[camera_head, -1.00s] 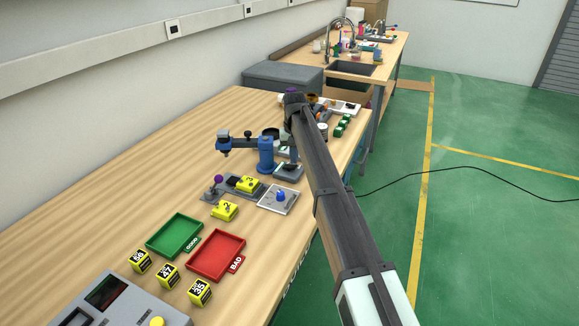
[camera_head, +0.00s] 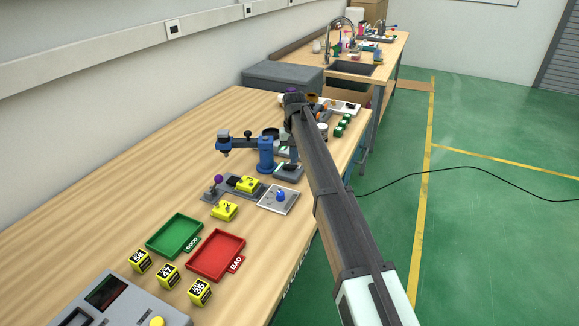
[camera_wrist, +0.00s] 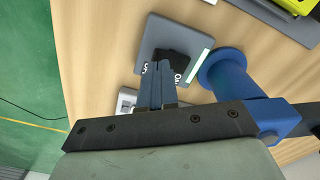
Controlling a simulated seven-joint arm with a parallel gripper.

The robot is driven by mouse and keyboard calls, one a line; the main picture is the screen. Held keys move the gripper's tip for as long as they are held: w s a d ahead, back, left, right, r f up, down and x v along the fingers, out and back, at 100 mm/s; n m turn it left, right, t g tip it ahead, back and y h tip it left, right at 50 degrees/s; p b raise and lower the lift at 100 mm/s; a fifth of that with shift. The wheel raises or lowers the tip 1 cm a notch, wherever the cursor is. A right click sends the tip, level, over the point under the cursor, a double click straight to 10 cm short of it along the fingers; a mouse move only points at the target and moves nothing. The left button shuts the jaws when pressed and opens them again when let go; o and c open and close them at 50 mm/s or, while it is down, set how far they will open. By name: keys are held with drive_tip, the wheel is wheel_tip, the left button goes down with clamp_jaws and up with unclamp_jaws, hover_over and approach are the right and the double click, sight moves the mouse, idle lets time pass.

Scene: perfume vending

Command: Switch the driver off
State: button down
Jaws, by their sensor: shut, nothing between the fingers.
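The driver's switch box is a dark grey box (camera_wrist: 156,38) with a black rocker (camera_wrist: 178,62) and white ON lettering beside it in the wrist view. It also shows in the head view (camera_head: 289,174), at the right edge of the bench by the blue stand. My gripper (camera_wrist: 160,66) is shut and empty, its fingertips over the rocker's edge. Whether they touch the rocker I cannot tell. The fingers hide part of the rocker and lettering. In the head view, my arm largely hides the gripper.
A blue post (camera_head: 265,155) stands close beside the box; it also shows in the wrist view (camera_wrist: 228,75). A plate with a blue knob (camera_head: 281,196) and yellow blocks (camera_head: 224,210) lie nearer. Green (camera_head: 174,236) and red (camera_head: 216,256) trays sit further forward.

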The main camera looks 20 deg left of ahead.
sight(294, 166)
drive_tip(key=shift+f, duration=1.05)
idle(1.2)
drive_tip(key=shift+r, duration=0.1)
drive_tip(key=shift+r, duration=3.45)
